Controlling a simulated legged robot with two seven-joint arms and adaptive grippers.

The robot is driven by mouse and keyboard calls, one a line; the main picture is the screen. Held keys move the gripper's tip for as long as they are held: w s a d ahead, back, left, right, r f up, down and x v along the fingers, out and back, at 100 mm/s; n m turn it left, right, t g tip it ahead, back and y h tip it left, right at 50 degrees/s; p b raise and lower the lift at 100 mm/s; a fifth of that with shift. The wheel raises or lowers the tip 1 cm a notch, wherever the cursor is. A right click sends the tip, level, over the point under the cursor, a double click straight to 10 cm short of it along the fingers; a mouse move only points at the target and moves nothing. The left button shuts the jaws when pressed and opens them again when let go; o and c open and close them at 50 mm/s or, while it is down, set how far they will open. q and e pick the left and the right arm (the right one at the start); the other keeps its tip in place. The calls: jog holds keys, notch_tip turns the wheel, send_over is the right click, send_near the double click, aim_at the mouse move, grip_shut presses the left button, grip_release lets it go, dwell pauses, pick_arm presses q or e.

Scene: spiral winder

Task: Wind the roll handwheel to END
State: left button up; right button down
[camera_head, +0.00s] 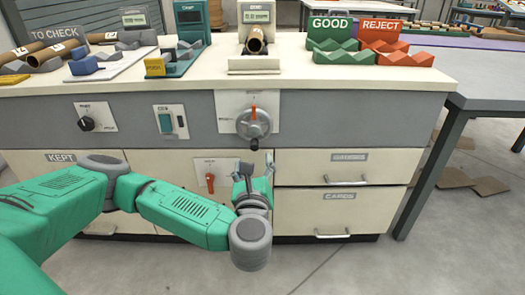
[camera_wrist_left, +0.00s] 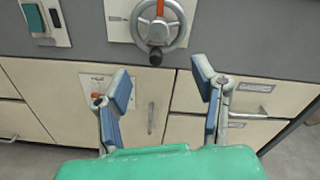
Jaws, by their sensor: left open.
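The roll handwheel (camera_head: 254,124) is a grey ring with a red-orange pointer and a dark knob at its lower edge, on a white plate in the grey front panel. It also shows in the left wrist view (camera_wrist_left: 159,24), with the red pointer up and the dark knob at the bottom. My left gripper (camera_head: 255,165) is open and empty, below the handwheel and apart from it. In the left wrist view its two blue-padded fingers (camera_wrist_left: 163,85) are spread wide, below the wheel. The plate's markings are too small to read. My right gripper is not in view.
A red-orange switch (camera_head: 210,181) sits on a plate left of my gripper. A dark knob (camera_head: 87,123) and a teal rocker (camera_head: 166,123) are further left. Drawers with handles (camera_head: 346,181) lie to the right. A cardboard tube (camera_head: 255,42) rests above on the bench top.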

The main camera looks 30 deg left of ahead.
pick_arm(q)
jog(key=b, duration=0.4)
send_near(254, 134)
jog(key=shift+w, duration=0.7)
jog(key=x, duration=0.2)
jog(key=b+x, duration=0.1)
jog(key=x, duration=0.2)
jog(key=a+x, duration=0.1)
jog(key=x, duration=0.1)
jog(key=shift+a+f+b, duration=0.1)
jog(key=shift+a+b, duration=0.05)
jog(key=shift+b, duration=0.15)
jog(key=shift+w+a, duration=0.1)
jog(key=shift+w, duration=0.45)
jog(key=c, duration=1.1)
